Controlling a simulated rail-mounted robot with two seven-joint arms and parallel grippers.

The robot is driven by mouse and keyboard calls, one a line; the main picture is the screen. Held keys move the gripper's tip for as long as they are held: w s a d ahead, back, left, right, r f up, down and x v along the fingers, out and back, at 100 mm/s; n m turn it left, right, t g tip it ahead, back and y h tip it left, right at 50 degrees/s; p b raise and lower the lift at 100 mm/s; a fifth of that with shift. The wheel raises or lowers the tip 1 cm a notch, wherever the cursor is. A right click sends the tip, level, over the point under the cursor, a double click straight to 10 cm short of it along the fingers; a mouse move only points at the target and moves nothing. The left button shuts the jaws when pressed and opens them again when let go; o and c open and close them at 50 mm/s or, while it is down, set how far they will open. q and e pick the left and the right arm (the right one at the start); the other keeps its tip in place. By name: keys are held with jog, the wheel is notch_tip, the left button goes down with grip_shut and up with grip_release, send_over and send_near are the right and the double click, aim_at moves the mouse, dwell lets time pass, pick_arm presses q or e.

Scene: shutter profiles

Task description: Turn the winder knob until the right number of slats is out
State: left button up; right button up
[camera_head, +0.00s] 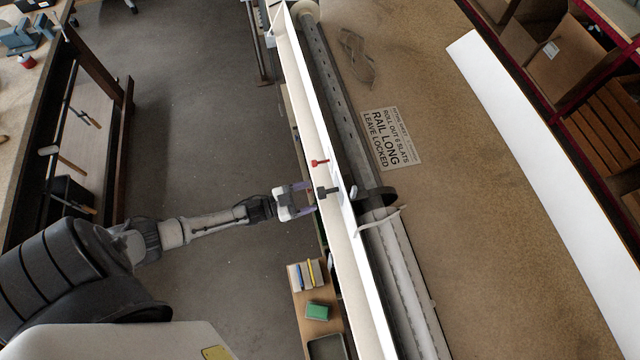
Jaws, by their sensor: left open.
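My left gripper (307,199) reaches in from the left, its two purple-tipped fingers apart, at the near edge of a long white panel (308,95). A dark grey knob-like part (327,192) sticks out of the panel just right of the fingers; I cannot tell whether they touch it. A small red lever (320,162) sits on the panel above it. Behind the panel runs a grey tube with holes (334,85), with a black ring (376,198) around it. A sign (391,138) gives a slat count to roll out, "RAIL LONG" and "LEAVE LOCKED". My right gripper is out of view.
A long white strip (545,175) lies on the brown bench (470,220) at the right. Cardboard boxes (562,55) stand on a red-framed shelf. A small shelf below the panel holds pens and a green block (317,311). Open floor (200,110) lies left of the panel.

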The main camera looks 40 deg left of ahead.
pick_arm(q)
jog(key=v, duration=0.7)
jog(key=shift+s+a+b, duration=0.15)
jog(key=shift+s+b, duration=0.15)
jog(key=shift+b, duration=0.15)
